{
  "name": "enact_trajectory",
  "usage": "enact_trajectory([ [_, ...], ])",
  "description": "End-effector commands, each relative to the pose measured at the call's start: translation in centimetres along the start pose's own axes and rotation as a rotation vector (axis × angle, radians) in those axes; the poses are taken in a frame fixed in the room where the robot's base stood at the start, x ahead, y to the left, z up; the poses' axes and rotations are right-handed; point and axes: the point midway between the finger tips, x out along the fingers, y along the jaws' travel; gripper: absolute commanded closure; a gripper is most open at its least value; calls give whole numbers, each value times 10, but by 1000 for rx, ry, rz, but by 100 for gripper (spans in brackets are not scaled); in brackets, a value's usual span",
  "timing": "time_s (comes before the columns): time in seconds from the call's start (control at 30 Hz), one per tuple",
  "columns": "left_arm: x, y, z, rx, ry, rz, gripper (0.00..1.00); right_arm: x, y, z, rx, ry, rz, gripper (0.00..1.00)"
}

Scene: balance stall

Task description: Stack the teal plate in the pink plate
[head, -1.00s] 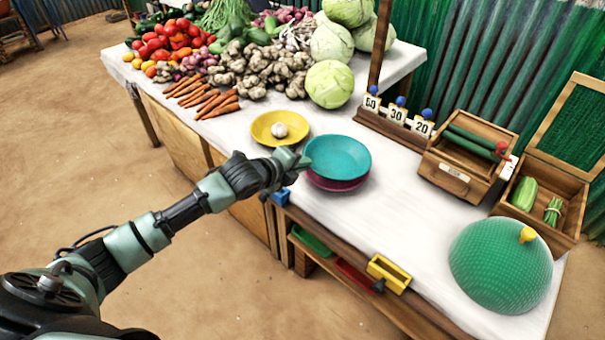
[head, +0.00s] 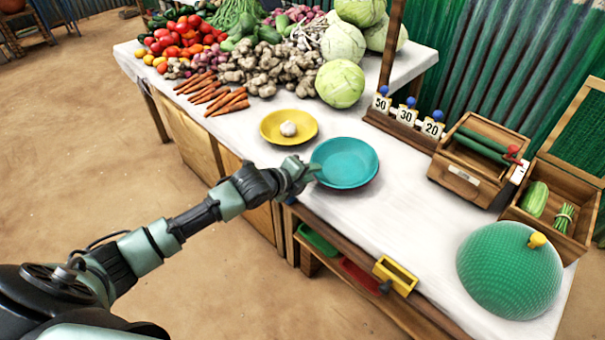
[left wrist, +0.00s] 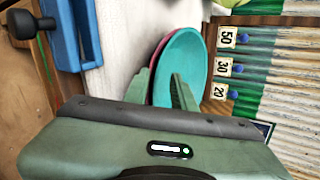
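The teal plate (head: 344,162) lies level at the table's near edge in the head view. The pink plate is hidden under it there. In the left wrist view the pink plate (left wrist: 153,58) shows as a thin rim along the left of the teal plate (left wrist: 184,62), which sits in or right against it. My left gripper (head: 309,173) is at the near left rim of the teal plate. In the left wrist view its fingers (left wrist: 160,85) stand apart, one on either side of the teal rim, with a gap between them. My right gripper is out of view.
A yellow plate (head: 289,127) with a garlic bulb (head: 288,128) stands just left of the teal plate. Vegetables fill the table's back left. Number cards, a wooden box (head: 473,165) and a green dome (head: 508,272) stand right. The white tabletop (head: 385,222) in front is clear.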

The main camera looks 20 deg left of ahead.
Motion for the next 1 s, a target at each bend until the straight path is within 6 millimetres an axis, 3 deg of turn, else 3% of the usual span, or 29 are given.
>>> enact_trajectory([
  [0.53,-101,0,1,3,-2,1,74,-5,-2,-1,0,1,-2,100],
  [0.7,-114,-1,1,1,-2,-2,74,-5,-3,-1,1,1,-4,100],
  [1.0,-114,0,-1,-22,0,-6,74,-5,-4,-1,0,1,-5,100],
])
